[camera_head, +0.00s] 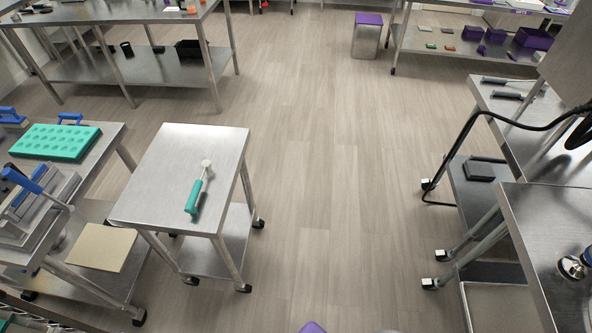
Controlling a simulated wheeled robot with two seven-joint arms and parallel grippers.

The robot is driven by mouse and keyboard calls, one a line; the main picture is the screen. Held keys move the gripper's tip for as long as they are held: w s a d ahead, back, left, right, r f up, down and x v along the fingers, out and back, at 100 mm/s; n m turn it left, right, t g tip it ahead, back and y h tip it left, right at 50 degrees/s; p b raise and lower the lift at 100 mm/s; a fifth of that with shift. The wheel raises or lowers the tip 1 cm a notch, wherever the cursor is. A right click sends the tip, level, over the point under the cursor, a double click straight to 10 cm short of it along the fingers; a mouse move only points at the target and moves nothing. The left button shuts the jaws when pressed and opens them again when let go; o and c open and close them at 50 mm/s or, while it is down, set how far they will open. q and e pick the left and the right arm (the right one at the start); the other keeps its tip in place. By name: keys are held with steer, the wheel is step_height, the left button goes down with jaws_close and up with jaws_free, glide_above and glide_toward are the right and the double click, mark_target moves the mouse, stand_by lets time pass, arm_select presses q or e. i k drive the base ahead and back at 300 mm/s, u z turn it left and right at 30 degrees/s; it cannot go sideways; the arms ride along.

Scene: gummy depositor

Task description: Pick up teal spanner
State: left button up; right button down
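The teal spanner (195,194) lies on the top of a small steel wheeled table (150,190), left of the middle. Its teal handle points toward the near side, and its grey metal head points away. Nothing touches it except the table top. Neither of my grippers shows in the head view.
A steel table on the left holds a teal mould tray (55,142) and a machine with blue handles (25,185). A steel bench with a black cable (450,150) stands on the right. The wooden floor (330,180) between is clear. A purple-topped bin (368,36) stands far back.

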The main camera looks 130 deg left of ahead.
mark_target(190, 207)
steer(key=z, duration=5)
steer(key=i, duration=1.1)
steer(key=z, duration=3.3)
